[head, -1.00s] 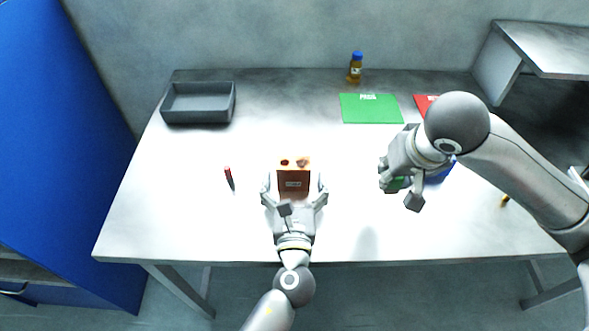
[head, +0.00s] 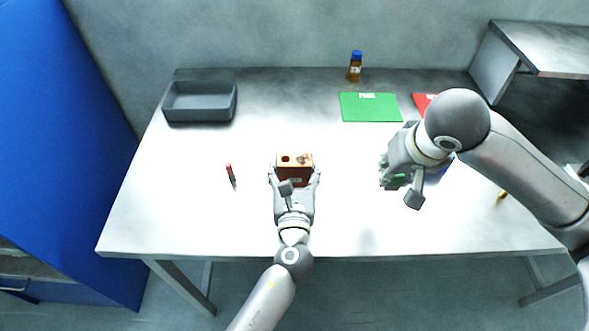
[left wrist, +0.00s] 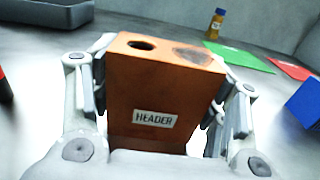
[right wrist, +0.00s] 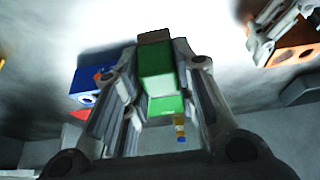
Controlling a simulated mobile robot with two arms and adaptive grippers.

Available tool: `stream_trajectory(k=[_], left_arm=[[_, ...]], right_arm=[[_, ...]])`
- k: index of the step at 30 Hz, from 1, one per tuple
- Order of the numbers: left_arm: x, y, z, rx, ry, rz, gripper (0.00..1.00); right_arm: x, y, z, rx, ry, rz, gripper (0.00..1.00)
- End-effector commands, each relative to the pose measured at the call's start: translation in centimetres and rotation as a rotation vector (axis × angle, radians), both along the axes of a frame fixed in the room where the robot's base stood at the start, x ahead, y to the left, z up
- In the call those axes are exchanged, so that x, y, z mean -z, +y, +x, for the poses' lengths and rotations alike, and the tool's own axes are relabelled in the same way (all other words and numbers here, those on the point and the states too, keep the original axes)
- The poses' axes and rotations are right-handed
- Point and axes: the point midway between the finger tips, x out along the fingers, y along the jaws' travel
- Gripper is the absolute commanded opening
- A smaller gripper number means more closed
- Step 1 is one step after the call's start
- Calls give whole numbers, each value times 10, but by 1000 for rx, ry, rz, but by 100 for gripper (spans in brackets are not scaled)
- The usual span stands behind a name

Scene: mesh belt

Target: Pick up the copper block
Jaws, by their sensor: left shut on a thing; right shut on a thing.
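The copper block (head: 294,170) has a dark round hole in its top and stands between the fingers of my left gripper (head: 294,177). In the left wrist view the copper block (left wrist: 155,92) shows a "HEADER" label on its near face, and the left gripper (left wrist: 165,105) is shut on its sides. Whether it is clear of the table cannot be told. My right gripper (head: 397,183) is over the right part of the table. In the right wrist view a green block (right wrist: 158,72) with a dark end sits between the right gripper's fingers (right wrist: 155,95).
A grey tray (head: 200,119) stands at the back left. A red-and-black marker (head: 231,174) lies left of the copper block. A green mat (head: 370,107), a red mat (head: 423,102) and a brown bottle (head: 355,70) are at the back. A blue block (left wrist: 305,102) is at the right.

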Motion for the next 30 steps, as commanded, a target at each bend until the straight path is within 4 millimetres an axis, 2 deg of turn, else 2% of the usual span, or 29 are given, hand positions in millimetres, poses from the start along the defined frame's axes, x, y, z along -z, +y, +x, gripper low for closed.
stream_trajectory(k=[10, 14, 17, 20, 26, 30], left_arm=[[-5, 0, 0, 0, 0, 1, 35], [-18, 0, 0, 0, -1, -2, 35], [-36, 0, 0, 0, -3, -4, 35], [-53, 0, -17, 0, 0, -4, 35], [-98, 0, -55, 1, -1, -5, 35], [-107, 0, -92, 2, 3, -2, 35]], right_arm=[[-2, 0, 0, 0, 0, 0, 7], [-6, 0, 0, 0, 0, 0, 7], [-12, 0, 0, 0, -1, 0, 7], [-18, 0, 0, 0, -1, 0, 7], [-30, 0, 0, 0, 0, 0, 7], [-23, 0, 0, 0, 0, 0, 7]])
